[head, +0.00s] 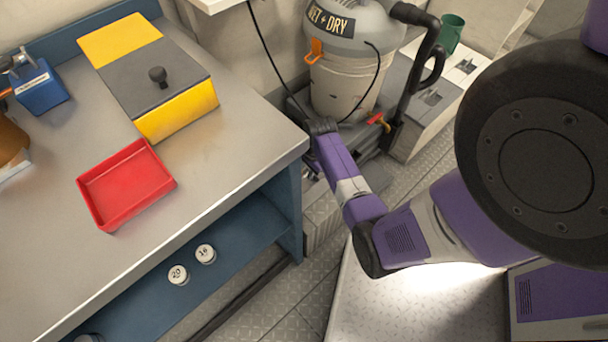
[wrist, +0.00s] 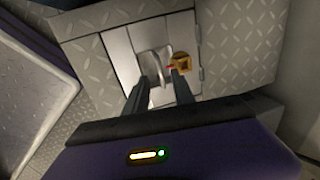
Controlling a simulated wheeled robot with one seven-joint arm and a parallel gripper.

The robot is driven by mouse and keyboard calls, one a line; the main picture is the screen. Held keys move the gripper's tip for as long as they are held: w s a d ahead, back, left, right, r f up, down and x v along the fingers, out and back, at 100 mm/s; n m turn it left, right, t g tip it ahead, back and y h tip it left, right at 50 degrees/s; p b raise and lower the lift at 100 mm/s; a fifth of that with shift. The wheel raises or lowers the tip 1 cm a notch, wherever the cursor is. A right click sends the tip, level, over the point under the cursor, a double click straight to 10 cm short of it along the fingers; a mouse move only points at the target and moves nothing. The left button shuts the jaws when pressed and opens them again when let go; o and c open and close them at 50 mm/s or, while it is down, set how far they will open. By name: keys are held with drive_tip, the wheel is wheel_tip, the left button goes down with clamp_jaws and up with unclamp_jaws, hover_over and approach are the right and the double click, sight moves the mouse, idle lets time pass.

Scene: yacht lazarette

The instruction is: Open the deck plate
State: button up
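The deck plate is not certain to me; the best match is a smooth pale grey panel (wrist: 119,46) set among diamond-tread plates in the wrist view. A rounded grey piece (wrist: 153,63), like a handle or tab, stands on it. My gripper (wrist: 160,76) is open, its two dark fingers on either side of this piece's lower part. I cannot tell whether they touch it. In the head view my gripper (head: 320,127) is at the end of my purple arm, near the floor past the bench; its fingertips and the panel are hidden there.
A small brass block with a red part (wrist: 182,62) sits just right of the fingers. A wet/dry vacuum (head: 345,85) with a black hose stands behind my gripper. The metal workbench (head: 230,120) is at left, holding a red tray (head: 125,185) and a yellow-grey box (head: 150,75).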

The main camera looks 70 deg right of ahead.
sight(304, 176)
drive_tip(key=shift+w+d+f+b, duration=0.1)
drive_tip(key=shift+w+f+b, duration=0.15)
drive_tip(key=shift+f, duration=0.7)
drive_tip(key=shift+w+d+f+b, duration=0.1)
drive_tip(key=shift+f+b, duration=0.2)
drive_tip(key=shift+f, duration=0.65)
clamp_jaws()
